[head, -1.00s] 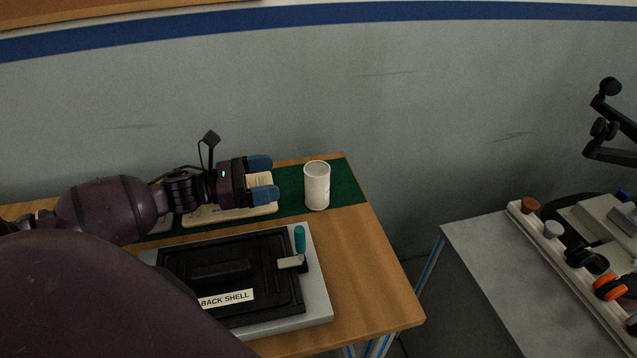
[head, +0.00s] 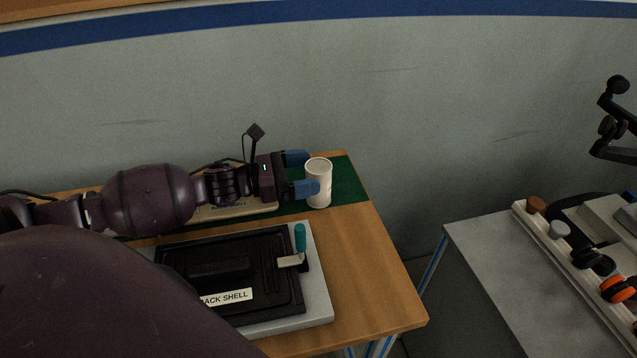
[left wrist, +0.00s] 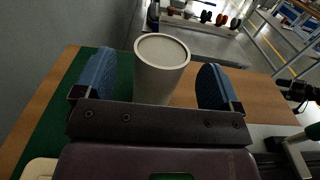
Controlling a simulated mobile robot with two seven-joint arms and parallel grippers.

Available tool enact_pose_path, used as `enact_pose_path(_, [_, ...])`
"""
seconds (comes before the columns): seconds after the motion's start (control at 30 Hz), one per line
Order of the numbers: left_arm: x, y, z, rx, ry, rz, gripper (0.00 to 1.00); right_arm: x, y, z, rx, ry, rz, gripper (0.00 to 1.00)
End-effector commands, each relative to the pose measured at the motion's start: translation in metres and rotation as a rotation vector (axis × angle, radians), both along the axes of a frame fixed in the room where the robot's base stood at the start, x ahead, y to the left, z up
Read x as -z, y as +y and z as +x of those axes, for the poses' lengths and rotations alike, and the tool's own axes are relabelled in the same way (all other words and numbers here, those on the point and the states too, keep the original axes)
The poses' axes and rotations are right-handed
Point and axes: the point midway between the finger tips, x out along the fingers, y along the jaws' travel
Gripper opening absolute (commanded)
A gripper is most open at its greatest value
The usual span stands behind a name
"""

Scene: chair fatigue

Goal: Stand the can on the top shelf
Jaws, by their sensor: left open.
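The can (head: 320,184) is white and stands upright on the green mat (head: 349,184) near the table's far right corner. My left gripper (head: 308,174) is open, with its blue fingers pointing right at the can. In the left wrist view the can (left wrist: 160,68) stands between the two spread fingers, with a gap on each side. The near finger covers a little of the can's left side in the head view. My right gripper is not in view.
A grey fixture with a black tray (head: 230,268) labelled BACK SHELL and a teal-handled clamp (head: 300,240) sits in front of my left arm. A grey table (head: 500,270) with a rack of knobs stands to the right, across a gap. A wall is behind.

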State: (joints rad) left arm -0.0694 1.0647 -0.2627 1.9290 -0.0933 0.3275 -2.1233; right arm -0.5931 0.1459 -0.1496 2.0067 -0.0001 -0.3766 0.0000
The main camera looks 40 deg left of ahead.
Motion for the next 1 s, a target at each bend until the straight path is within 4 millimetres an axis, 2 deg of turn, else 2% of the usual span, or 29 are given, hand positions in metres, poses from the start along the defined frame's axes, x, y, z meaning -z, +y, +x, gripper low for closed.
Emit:
enact_pose_path(0.23, [0.0,-0.018,0.02,0.001,0.0,-0.001,0.89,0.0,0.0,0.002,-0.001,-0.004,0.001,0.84])
enact_pose_path(0.57, [0.0,-0.021,0.023,0.0,0.001,0.0,0.89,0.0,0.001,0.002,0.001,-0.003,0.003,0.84])
enact_pose_path(0.67, [0.0,-0.021,0.023,0.0,0.001,0.0,0.77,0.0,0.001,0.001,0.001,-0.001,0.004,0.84])
enact_pose_path(1.0, [0.001,-0.021,0.023,0.0,0.001,0.0,0.26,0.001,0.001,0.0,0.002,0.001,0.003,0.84])
